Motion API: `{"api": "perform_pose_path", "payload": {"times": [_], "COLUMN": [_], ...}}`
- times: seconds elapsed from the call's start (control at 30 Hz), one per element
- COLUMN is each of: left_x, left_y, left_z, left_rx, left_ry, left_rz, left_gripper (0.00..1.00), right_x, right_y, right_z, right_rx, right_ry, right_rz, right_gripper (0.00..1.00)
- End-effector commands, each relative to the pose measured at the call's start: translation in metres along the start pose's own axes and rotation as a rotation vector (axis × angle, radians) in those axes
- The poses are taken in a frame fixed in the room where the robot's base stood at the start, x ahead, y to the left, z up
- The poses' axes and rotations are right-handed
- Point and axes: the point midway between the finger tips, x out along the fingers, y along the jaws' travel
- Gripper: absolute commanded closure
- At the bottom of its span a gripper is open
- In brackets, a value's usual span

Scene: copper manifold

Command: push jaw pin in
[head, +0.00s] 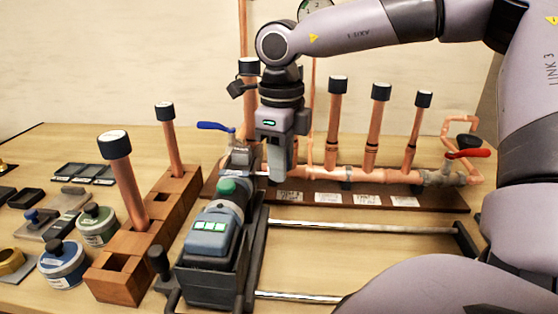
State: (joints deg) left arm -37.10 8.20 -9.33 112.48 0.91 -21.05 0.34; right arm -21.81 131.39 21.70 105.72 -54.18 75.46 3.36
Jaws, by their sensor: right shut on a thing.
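A press tool (208,238) with a green button lies in a dark cradle at the middle front. Its grey metal jaw end (243,157) points toward the back. My right gripper (279,174) is just to the right of the jaw end, pointing down. It is shut on the jaw pin (260,174), a small pale metal piece at the side of the tool. The fingers hide most of the pin, so I cannot tell how deep it sits. My left gripper is out of view.
A copper manifold (330,173) with black-capped upright pipes stands behind on a dark board. A blue valve handle (215,126) is close behind the tool. A wooden block (140,243) with capped pipes and tins (63,262) are left. Metal rails (365,227) run right.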

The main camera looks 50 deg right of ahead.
Motion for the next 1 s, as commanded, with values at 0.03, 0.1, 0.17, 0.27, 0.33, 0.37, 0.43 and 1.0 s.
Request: {"api": "perform_pose_path", "payload": {"times": [0.03, 0.1, 0.17, 0.27, 0.33, 0.37, 0.43, 1.0], "left_x": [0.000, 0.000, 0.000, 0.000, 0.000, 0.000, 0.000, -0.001], "left_y": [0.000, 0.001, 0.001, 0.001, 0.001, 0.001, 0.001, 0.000], "left_z": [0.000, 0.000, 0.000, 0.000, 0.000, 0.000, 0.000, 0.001], "left_rx": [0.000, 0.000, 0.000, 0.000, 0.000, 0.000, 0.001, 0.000], "left_ry": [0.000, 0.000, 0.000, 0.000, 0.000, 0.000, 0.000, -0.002], "left_rz": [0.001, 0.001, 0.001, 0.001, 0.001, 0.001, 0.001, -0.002], "left_gripper": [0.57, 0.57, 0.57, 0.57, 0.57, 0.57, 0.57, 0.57], "right_x": [-0.001, 0.000, 0.000, 0.000, 0.000, -0.001, -0.004, -0.072], "right_y": [0.000, 0.000, 0.000, 0.000, 0.000, 0.000, 0.000, 0.000], "right_z": [0.000, 0.000, 0.000, 0.000, 0.000, 0.000, 0.000, 0.000], "right_rx": [-0.002, -0.002, -0.002, -0.001, -0.001, -0.001, -0.001, -0.002], "right_ry": [0.001, 0.001, 0.001, 0.001, 0.001, 0.000, 0.000, 0.001], "right_rz": [0.000, 0.000, 0.000, 0.000, 0.000, 0.000, -0.001, 0.000], "right_gripper": [0.66, 0.50, 0.50, 0.50, 0.50, 0.50, 0.50, 0.50]}}
